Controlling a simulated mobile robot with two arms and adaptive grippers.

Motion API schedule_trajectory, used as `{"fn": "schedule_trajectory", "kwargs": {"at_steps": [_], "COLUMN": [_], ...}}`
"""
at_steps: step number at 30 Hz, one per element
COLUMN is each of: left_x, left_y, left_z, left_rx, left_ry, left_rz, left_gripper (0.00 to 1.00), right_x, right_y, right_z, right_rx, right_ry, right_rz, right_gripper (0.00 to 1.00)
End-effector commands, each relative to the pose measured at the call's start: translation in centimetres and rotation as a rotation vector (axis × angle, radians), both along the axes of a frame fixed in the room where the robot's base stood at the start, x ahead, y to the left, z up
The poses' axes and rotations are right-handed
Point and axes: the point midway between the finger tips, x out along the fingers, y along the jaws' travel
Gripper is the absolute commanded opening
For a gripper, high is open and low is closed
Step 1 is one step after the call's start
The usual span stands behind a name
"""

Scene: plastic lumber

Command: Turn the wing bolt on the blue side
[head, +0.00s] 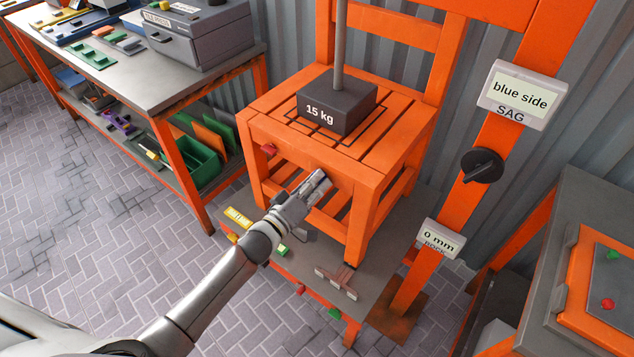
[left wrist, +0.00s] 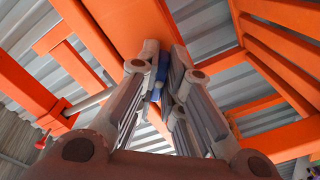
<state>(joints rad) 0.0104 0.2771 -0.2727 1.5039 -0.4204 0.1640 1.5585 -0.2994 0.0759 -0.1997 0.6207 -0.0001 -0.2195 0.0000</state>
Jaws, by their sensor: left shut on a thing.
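My left gripper (head: 316,183) reaches up to the front rail of the orange chair (head: 300,155). In the left wrist view its fingers (left wrist: 163,62) are closed around a blue piece, the blue wing bolt (left wrist: 161,74), against the chair's orange underside. The fingers mostly hide the bolt, and its turn angle cannot be told. A red wing bolt (head: 268,150) sits at the chair's left front corner and also shows in the left wrist view (left wrist: 41,142). The upper display (head: 522,95) reads "blue side SAG". The lower display (head: 441,239) reads "0 mm ROCK". My right gripper is out of view.
A dark 15 kg weight (head: 337,106) rests on the chair seat with a rod rising from it. The chair stands on a grey platform (head: 385,270). A black knob (head: 482,165) is on the orange post. A workbench (head: 150,92) stands left, an orange-topped unit (head: 585,268) right.

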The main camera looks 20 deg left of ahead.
Motion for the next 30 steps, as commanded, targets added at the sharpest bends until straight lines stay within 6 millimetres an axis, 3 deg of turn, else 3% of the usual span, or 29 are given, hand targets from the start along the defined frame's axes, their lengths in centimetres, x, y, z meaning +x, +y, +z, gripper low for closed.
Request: {"fn": "schedule_trajectory", "kwargs": {"at_steps": [14, 30], "left_x": [0.14, 0.25], "left_y": [0.07, 0.28], "left_z": [0.2, 0.16], "left_rx": [0.112, 0.566], "left_ry": [-0.045, -0.211], "left_rz": [0.002, 0.002], "left_gripper": [0.0, 0.0], "right_x": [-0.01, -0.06], "right_y": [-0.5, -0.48], "right_z": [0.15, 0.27], "right_rx": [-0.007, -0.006], "right_ry": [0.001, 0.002], "right_rz": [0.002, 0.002], "right_gripper": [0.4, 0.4]}}
